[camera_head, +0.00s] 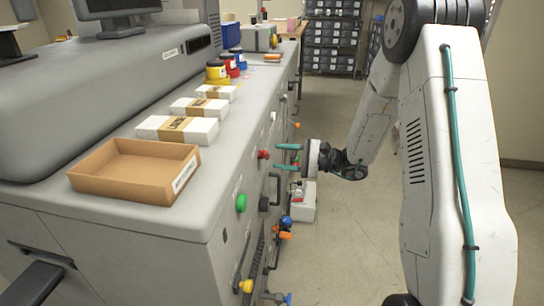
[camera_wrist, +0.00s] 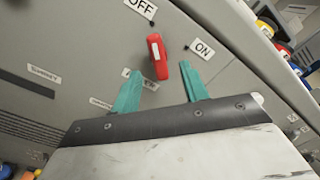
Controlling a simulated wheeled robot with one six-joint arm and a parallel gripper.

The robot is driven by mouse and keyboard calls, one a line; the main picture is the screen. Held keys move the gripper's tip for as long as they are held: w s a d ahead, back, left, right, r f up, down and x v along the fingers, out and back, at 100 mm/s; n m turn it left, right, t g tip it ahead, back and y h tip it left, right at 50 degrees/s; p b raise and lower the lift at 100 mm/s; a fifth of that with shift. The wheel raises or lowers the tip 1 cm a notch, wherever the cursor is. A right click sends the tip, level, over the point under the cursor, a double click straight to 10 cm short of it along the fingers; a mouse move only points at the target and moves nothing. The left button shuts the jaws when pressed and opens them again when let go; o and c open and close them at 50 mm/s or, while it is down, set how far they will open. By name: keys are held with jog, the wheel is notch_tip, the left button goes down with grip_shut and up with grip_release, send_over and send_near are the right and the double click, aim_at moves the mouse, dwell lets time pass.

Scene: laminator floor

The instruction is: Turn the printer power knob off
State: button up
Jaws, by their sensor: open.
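The red power knob (camera_wrist: 158,57) is on the grey front panel of the printer (camera_wrist: 70,45). An OFF label (camera_wrist: 141,7) is at its upper left and an ON label (camera_wrist: 202,49) at its right. The knob's long side runs nearly upright in the wrist view; which label it is set to I cannot tell. My gripper (camera_wrist: 161,78) is open, with its teal fingertips just short of the knob and to either side of it. In the head view the red knob (camera_head: 263,154) shows just left of my gripper (camera_head: 279,156). I see no contact.
A green knob (camera_head: 241,202), a yellow knob (camera_head: 246,286) and dark handles (camera_head: 263,203) stick out along the same front. An open cardboard tray (camera_head: 130,175), white boxes (camera_head: 178,129) and ink jars (camera_head: 216,71) stand on top.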

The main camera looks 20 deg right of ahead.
jog(key=v, duration=0.3)
jog(key=shift+s+d, duration=0.1)
jog(key=shift+d, duration=0.15)
jog(key=s+a+r+n+g+h, duration=0.2)
jog(key=s+a+n+g+h, duration=0.15)
jog(key=s+g, duration=0.45)
jog(key=s+a+r+n+g+h, duration=0.1)
jog(key=s+a+n+g+h, duration=0.2)
jog(key=s, duration=0.8)
jog(key=s+d+r+n+t+h, duration=0.2)
jog(key=s+r+n+h, duration=0.6)
jog(key=s, duration=0.7)
jog(key=shift+s+d+r+t+h, duration=0.25)
jog(key=shift+r+t+h, duration=0.4)
jog(key=shift+r, duration=0.75)
